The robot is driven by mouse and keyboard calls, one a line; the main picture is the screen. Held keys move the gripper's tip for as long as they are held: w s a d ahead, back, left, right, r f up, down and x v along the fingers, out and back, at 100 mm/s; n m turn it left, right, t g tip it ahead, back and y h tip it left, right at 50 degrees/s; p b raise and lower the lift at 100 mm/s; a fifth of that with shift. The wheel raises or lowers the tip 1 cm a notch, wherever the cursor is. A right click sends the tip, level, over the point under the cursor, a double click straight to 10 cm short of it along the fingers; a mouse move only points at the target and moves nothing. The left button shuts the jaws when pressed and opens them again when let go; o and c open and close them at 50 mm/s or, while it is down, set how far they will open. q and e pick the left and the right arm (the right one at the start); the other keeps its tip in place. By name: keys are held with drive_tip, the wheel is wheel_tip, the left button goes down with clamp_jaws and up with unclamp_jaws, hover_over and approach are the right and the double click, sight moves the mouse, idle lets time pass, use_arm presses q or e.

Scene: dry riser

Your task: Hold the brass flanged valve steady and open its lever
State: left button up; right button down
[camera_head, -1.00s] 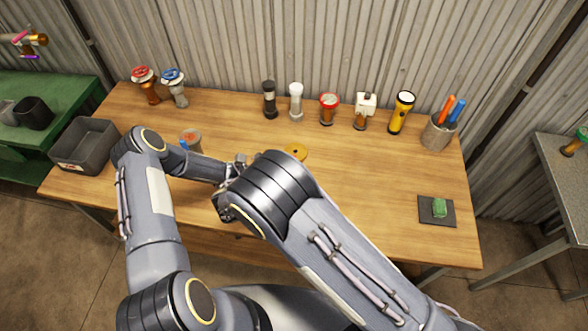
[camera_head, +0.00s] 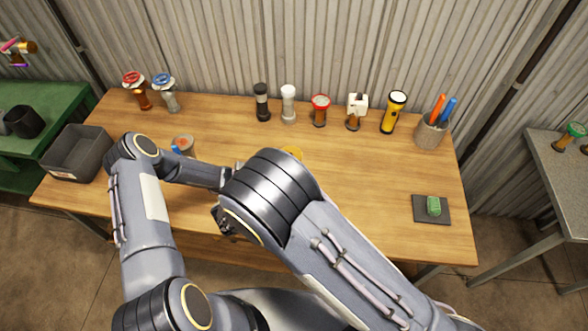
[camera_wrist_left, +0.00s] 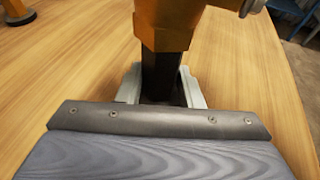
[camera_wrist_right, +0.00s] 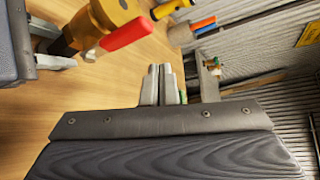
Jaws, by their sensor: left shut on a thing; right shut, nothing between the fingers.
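The brass flanged valve (camera_wrist_left: 168,25) fills the top of the left wrist view, with a dark section below its brass body. My left gripper (camera_wrist_left: 162,90) is shut on that dark section, a pale finger on each side. In the right wrist view the valve (camera_wrist_right: 75,32) is at the upper left, with its red lever (camera_wrist_right: 127,33) pointing right. My right gripper (camera_wrist_right: 163,85) is shut and empty, apart from the lever, below and right of it in that view.
A grey bin (camera_head: 78,152) stands at the table's left end. Several valves and flashlights, including a yellow flashlight (camera_head: 393,112), line the back beside a pen cup (camera_head: 431,133). A green block (camera_head: 433,206) lies on a dark mat at right. The right-centre tabletop is clear.

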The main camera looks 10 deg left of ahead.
use_arm(q)
drive_tip(key=shift+a+r, duration=0.1)
drive_tip(key=o, duration=0.8)
drive_tip(key=shift+o, duration=0.2)
use_arm(e)
drive_tip(key=s+a, duration=0.5)
drive_tip(key=shift+s, duration=0.25)
use_arm(q)
drive_tip(key=v, duration=1.2)
